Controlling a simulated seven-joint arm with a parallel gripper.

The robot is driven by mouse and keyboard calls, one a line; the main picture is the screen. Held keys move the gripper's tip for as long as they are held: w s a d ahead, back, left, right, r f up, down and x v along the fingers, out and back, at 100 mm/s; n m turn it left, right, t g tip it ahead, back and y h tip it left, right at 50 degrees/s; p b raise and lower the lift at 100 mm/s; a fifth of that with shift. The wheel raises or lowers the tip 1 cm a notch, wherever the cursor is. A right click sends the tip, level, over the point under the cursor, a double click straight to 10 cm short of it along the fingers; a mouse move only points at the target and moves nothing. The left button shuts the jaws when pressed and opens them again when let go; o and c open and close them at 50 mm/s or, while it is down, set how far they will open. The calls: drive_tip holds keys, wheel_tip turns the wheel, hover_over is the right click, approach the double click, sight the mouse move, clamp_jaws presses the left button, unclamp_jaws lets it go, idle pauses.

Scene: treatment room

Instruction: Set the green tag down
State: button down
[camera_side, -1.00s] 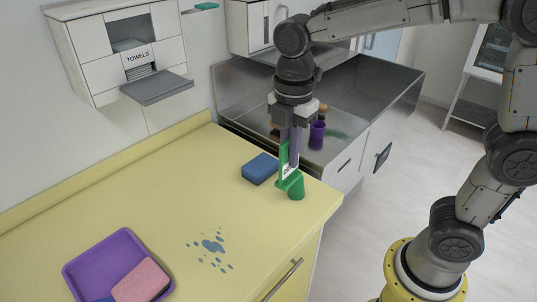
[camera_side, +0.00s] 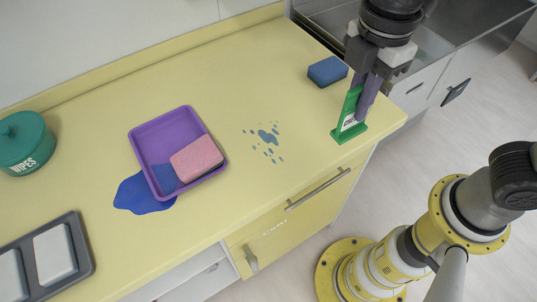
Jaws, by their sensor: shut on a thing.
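The green tag (camera_side: 351,116) is an upright green plate with a white label and a wider foot at the bottom. It is at the right end of the yellow counter (camera_side: 300,165), near the front edge. Its foot appears at counter level, but I cannot tell whether it touches. My gripper (camera_side: 366,99) is above and behind the tag, pointing down, with its fingers shut on the tag's upper part. The fingers hide part of the tag's right side.
A blue sponge (camera_side: 327,71) lies just behind the tag. Blue spots (camera_side: 266,137) mark the counter to its left. Further left are a purple tray (camera_side: 147,139) with a pink sponge (camera_side: 196,158), a blue puddle (camera_side: 140,196), a wipes tub (camera_side: 24,150) and a grey tray (camera_side: 84,258).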

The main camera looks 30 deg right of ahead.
drive_tip(key=shift+s+a, duration=0.1)
drive_tip(key=shift+a, duration=0.3)
drive_tip(key=shift+w+a+f, duration=1.45)
drive_tip(key=shift+w+f, duration=0.3)
drive_tip(key=shift+f, duration=0.4)
drive_tip(key=shift+w+a+f, duration=1.5)
drive_tip(key=shift+w+f, duration=0.25)
drive_tip(key=shift+f, duration=0.45)
drive_tip(key=shift+w+a+f, duration=1.45)
drive_tip(key=shift+w+f, duration=0.3)
drive_tip(key=shift+f, duration=0.4)
drive_tip(key=shift+f, duration=0.1)
drive_tip(key=c, duration=1)
unclamp_jaws()
